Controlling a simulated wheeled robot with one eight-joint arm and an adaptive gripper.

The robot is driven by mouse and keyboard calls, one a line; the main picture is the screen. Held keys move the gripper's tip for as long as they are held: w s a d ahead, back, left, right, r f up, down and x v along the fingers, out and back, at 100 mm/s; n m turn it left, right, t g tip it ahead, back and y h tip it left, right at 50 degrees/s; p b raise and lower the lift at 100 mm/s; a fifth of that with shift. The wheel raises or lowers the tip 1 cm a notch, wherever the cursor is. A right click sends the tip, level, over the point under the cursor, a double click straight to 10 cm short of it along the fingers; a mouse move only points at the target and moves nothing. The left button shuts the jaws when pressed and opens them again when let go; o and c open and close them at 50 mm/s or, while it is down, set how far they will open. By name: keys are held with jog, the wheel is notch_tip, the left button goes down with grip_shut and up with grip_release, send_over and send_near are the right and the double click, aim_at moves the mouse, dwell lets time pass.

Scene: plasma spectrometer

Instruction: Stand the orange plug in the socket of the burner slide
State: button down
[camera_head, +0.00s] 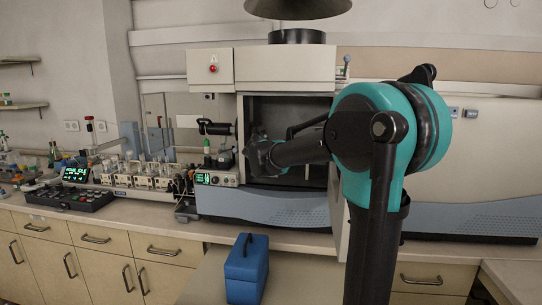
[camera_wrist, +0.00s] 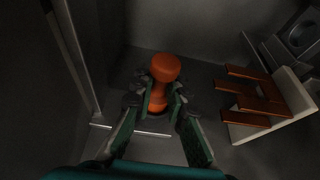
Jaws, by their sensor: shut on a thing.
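The orange plug (camera_wrist: 164,70) shows in the wrist view, with a wide round top and a narrower body below. My gripper (camera_wrist: 158,102) is shut on its body, with one finger on each side. The plug looks roughly upright. Its lower end and whatever lies under it are dark and partly hidden by the fingers, so I cannot tell whether it is in a socket. In the head view my arm reaches into the open dark chamber (camera_head: 290,108) of the spectrometer, and the gripper and plug are not clear there.
A pale block with several orange-brown prongs (camera_wrist: 262,105) stands to the right in the wrist view. A metal rail (camera_wrist: 75,60) runs along the left. In the head view a blue box (camera_head: 247,268) stands in front of the bench, and a control panel (camera_head: 217,179) is left of the chamber.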

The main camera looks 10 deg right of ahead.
jog(key=shift+f, duration=0.5)
jog(key=c, duration=1.4)
grip_release()
jog(key=shift+c, duration=0.2)
jog(key=v, duration=1.2)
jog(key=shift+s+a, duration=0.1)
jog(key=f+v, duration=0.2)
jog(key=v, duration=0.6)
jog(key=shift+s+a, duration=0.2)
jog(key=shift+s, duration=0.45)
jog(key=shift+r, duration=0.1)
